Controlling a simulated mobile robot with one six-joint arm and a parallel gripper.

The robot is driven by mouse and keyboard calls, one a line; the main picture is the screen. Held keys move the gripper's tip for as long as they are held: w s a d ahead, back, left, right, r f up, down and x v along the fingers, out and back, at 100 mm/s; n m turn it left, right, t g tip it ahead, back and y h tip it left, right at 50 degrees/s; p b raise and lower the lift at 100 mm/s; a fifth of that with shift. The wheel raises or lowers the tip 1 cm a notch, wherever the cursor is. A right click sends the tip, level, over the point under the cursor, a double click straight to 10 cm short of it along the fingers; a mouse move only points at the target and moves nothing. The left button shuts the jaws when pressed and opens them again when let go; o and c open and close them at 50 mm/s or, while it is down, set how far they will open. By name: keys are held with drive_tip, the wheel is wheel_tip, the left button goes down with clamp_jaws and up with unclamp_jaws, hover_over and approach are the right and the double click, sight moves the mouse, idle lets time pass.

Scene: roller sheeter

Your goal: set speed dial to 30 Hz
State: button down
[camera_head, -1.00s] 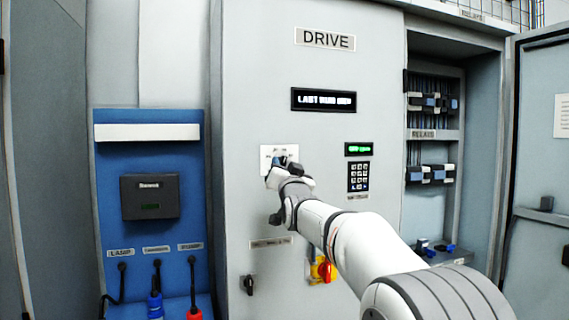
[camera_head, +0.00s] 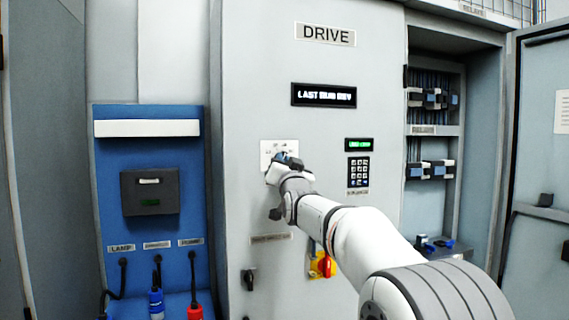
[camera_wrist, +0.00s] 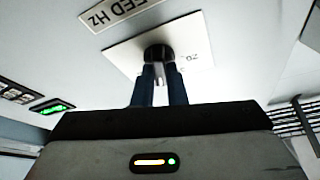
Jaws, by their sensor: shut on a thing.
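The speed dial's white plate (camera_head: 280,150) is on the drive cabinet door, under the dark display. In the wrist view the plate (camera_wrist: 128,49) shows with a round black knob (camera_wrist: 158,52) and a "20" mark to its right. A label reading "...EED Hz" (camera_wrist: 118,10) is beside it. My gripper (camera_wrist: 159,72) is shut on the black knob, one dark finger on each side. It also shows at the plate in the head view (camera_head: 283,158), where it hides most of the knob. The dial's pointer cannot be made out.
A display (camera_head: 323,95) reading "LAST RUN REV" is above the dial. A keypad (camera_head: 358,172) with a small green screen (camera_head: 359,145) is to its right. A red rotary switch (camera_head: 325,265) and a black handle (camera_head: 249,279) are lower down. An open relay cabinet stands at right.

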drive_tip(key=shift+f+n+b, duration=0.1)
drive_tip(key=shift+n+b, duration=0.2)
drive_tip(key=shift+b, duration=0.05)
drive_tip(key=shift+d+n+g+y, duration=0.1)
drive_tip(key=shift+n+g+y, duration=0.15)
drive_tip(key=shift+n+y, duration=1.1)
drive_tip(key=shift+d+n+g+y, duration=0.1)
drive_tip(key=shift+n+g+y, duration=0.3)
drive_tip(key=shift+n, duration=1.8)
drive_tip(key=shift+n+g+y, duration=0.15)
drive_tip(key=shift+n+y, duration=0.9)
drive_tip(key=shift+n, duration=1)
drive_tip(key=c, duration=1.5)
unclamp_jaws()
drive_tip(key=shift+o, duration=0.2)
